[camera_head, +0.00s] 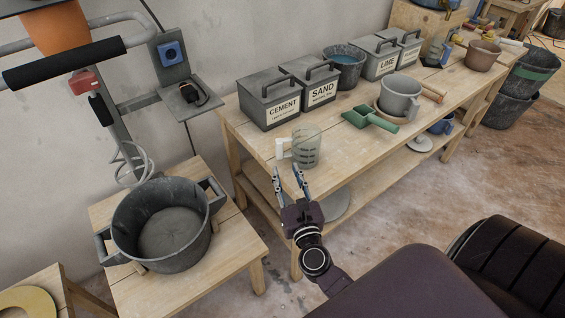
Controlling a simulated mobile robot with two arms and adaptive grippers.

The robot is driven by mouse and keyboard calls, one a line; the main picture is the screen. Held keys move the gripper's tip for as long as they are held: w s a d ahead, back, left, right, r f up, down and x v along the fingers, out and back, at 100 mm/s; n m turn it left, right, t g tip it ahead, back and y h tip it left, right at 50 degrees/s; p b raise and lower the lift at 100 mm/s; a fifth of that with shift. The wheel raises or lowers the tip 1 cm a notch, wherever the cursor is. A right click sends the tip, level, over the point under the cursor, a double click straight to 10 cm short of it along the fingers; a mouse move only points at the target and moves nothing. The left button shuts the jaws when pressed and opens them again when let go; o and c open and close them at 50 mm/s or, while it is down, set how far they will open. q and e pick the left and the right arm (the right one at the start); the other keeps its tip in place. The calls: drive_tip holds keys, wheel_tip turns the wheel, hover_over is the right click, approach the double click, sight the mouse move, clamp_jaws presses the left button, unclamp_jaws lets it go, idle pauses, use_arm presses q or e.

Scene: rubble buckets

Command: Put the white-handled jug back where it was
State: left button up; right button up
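The white-handled jug (306,148) is clear with dark measuring marks. It stands upright on the near left part of the long wooden bench (340,160), close to the front edge. Its white handle (282,150) points left. My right gripper (287,173) is in front of the jug, just below it in the picture. Its two fingers are apart and point up towards the handle side, with nothing between them. The jug appears clear of the fingers, though the exact gap is hard to tell. My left gripper is out of view.
Behind the jug stand the cement box (270,103) and the sand box (314,84). A large dark bucket (168,225) stands on a low table (235,250) at left.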

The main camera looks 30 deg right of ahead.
drive_tip(key=shift+v, duration=0.9)
